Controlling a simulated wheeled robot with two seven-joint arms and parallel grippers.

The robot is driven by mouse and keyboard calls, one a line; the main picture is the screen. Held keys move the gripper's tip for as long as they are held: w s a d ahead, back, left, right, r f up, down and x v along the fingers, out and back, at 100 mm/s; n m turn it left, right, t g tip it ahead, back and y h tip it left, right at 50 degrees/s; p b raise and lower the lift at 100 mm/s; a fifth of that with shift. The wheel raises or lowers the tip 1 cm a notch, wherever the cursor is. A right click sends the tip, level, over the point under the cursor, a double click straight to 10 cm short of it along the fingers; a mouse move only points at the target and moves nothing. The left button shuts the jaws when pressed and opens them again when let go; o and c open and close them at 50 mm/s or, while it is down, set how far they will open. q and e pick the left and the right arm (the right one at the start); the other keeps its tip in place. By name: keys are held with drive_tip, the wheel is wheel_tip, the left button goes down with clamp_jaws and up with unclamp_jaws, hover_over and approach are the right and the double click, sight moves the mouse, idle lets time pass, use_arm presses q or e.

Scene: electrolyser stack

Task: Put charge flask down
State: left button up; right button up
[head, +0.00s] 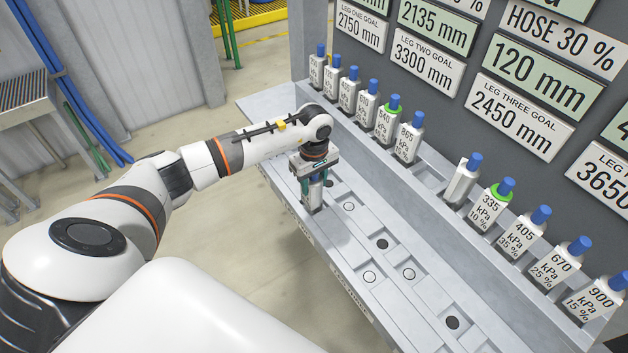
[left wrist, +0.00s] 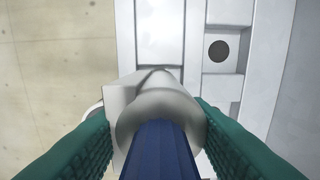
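The charge flask (head: 312,197) is a pale box-shaped body with a blue cap. My left gripper (head: 316,181) is around its upper part, teal fingers on both sides. In the left wrist view, the blue cap (left wrist: 160,150) and pale collar (left wrist: 160,108) lie between the fingers, which look closed on the flask near the collar. The flask is roughly upright at the far end of the front tray (head: 335,250). I cannot tell whether its base touches the tray. My right gripper is out of view.
Several labelled flasks with blue caps stand along the back shelf, some with green rings, such as the 335 kPa flask (head: 492,208). The shelf has an empty place (head: 428,178). The tray's recesses, with dark and light discs, look empty. Sign boards (head: 522,112) rise behind.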

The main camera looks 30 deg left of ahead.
use_arm(q)
drive_tip(key=o, duration=0.4)
drive_tip(key=shift+o, duration=0.2)
drive_tip(key=shift+r+p, duration=0.25)
drive_tip(key=shift+p, duration=0.1)
wheel_tip(320, 180, up, 11)
drive_tip(key=b, duration=0.4)
drive_tip(key=shift+b, duration=0.4)
drive_tip(key=shift+r, duration=0.4)
